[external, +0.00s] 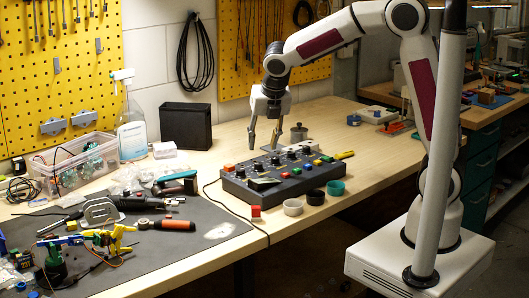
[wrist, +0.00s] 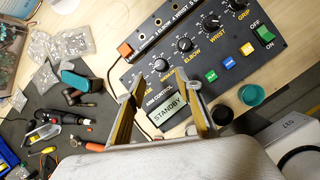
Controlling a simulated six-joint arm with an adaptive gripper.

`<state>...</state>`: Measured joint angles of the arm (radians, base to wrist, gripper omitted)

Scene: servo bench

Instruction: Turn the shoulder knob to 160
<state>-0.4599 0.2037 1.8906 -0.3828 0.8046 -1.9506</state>
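The dark control box (external: 238,192) lies on the bench and fills the upper right of the wrist view (wrist: 262,62). My gripper (external: 264,143) is above the back of the box, pointing down, fingers apart and empty. In the wrist view my gripper (wrist: 160,76) has its fingertips on either side of the shoulder knob's line of sight.
A display reading STANDBY (wrist: 168,111), coloured buttons and a green switch (wrist: 264,34) are on the box. Small cups (external: 293,207) stand in front. Tools lie on the dark mat (external: 185,248) at left.

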